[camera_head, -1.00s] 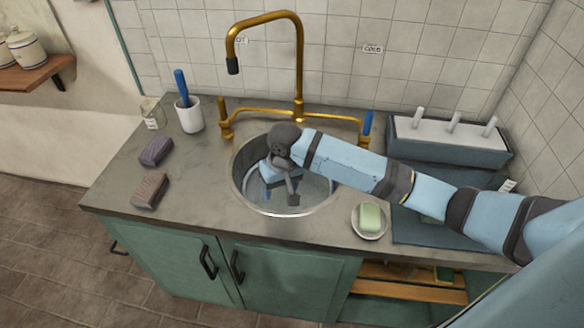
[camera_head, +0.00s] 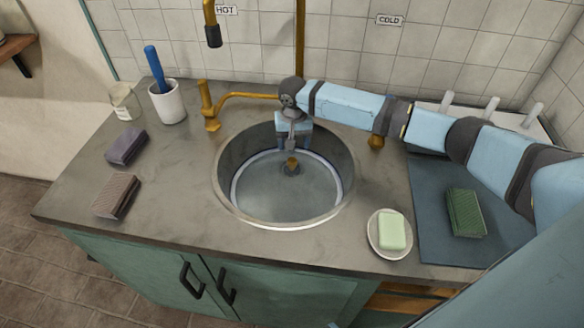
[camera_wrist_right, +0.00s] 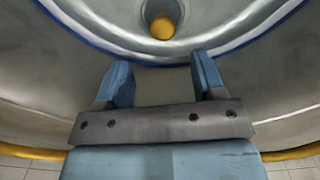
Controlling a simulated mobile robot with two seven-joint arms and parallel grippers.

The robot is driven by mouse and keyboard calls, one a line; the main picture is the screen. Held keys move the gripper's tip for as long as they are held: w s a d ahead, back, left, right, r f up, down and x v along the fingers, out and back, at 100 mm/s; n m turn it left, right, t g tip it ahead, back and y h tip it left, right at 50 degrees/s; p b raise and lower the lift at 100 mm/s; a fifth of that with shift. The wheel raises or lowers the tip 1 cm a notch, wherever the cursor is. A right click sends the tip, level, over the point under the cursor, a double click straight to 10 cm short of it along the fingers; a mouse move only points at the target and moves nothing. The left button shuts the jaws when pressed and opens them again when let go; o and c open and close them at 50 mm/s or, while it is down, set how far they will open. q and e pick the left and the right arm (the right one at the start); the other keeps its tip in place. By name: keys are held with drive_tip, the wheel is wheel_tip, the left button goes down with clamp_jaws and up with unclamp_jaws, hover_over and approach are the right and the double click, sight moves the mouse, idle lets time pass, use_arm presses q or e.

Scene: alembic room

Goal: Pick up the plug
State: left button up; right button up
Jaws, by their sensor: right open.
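The plug appears as a small orange-brown piece (camera_head: 292,163) at the drain of the round metal sink (camera_head: 232,190). In the right wrist view the plug (camera_wrist_right: 162,27) is a rounded yellow-orange shape at the top middle, beyond the fingertips. My right gripper (camera_head: 291,144) points down into the back of the sink, just behind and above the plug in the head view. In the wrist view its two blue fingers (camera_wrist_right: 160,75) are apart with nothing between them. Whether the plug sits fully in the drain is unclear. My left gripper is not in view.
The brass tap (camera_head: 240,96) stands behind the sink, close to my right arm. A soap dish (camera_head: 375,246) with green soap and a green sponge (camera_head: 466,212) lie to the right. A white cup (camera_head: 168,104) and two sponges (camera_head: 126,147) (camera_head: 117,196) are to the left.

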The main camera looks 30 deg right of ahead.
sight(292, 160)
drive_tip(key=shift+f, duration=0.85)
drive_tip(key=shift+s+a+f+b, duration=0.1)
drive_tip(key=shift+a+f+b, duration=0.05)
drive_tip(key=shift+f, duration=0.75)
drive_tip(key=shift+s+a+f+b, duration=0.1)
drive_tip(key=shift+f+b, duration=0.05)
drive_tip(key=shift+f, duration=0.7)
drive_tip(key=shift+s+a+f+b, duration=0.1)
drive_tip(key=shift+a+f+b, duration=0.05)
drive_tip(key=shift+f, duration=0.75)
drive_tip(key=c, duration=1.1)
drive_tip(key=shift+r, duration=0.1)
